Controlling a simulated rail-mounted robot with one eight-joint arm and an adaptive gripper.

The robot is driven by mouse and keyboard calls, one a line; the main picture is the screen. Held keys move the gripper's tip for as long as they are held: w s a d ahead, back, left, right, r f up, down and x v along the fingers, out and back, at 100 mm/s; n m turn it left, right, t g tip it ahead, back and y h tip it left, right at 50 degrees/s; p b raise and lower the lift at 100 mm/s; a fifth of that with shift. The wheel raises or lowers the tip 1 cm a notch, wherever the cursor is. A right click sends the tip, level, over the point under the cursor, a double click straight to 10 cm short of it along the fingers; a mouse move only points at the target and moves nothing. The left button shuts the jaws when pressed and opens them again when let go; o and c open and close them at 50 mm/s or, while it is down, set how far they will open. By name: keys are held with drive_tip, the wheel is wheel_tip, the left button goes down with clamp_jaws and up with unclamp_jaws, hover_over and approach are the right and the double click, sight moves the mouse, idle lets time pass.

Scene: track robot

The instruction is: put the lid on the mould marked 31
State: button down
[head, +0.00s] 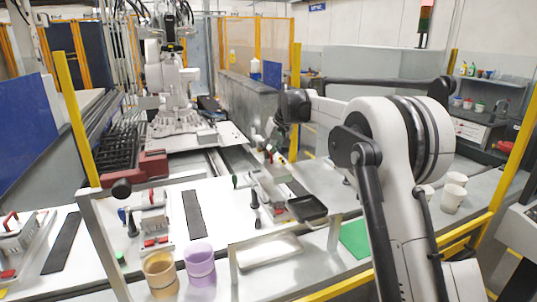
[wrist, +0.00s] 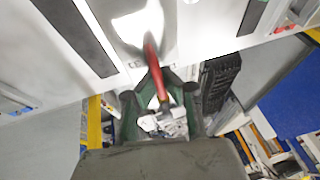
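My gripper (head: 270,150) is above the far part of the workbench in the head view, small and partly unclear. In the wrist view its dark green fingers (wrist: 160,105) stand on either side of a red-handled piece (wrist: 153,70) with a pale metal body. I cannot tell whether the fingers touch it. Several metal fixtures with red parts stand on the bench, one at the middle (head: 268,192), one left of it (head: 153,222) and one at the far left (head: 14,238). No number 31 is readable, and I cannot pick out the lid or the mould for certain.
A black tray (head: 307,208) and a silver tray (head: 268,251) lie near the bench front. Orange (head: 160,275) and purple (head: 199,262) cups stand at the front. White cups (head: 453,193) are at the right. A green mat (head: 355,238) lies beside my arm.

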sight(270, 161)
drive_tip(key=shift+w+f+b, duration=0.1)
drive_tip(key=shift+f+b, duration=1.05)
drive_tip(key=shift+f, duration=1.2)
drive_tip(key=shift+f+b, duration=0.7)
drive_tip(key=shift+f, duration=0.35)
idle(0.4)
drive_tip(key=c, duration=2.4)
unclamp_jaws()
drive_tip(key=shift+c, duration=0.2)
drive_tip(key=o, duration=0.6)
drive_tip(key=shift+r, duration=0.1)
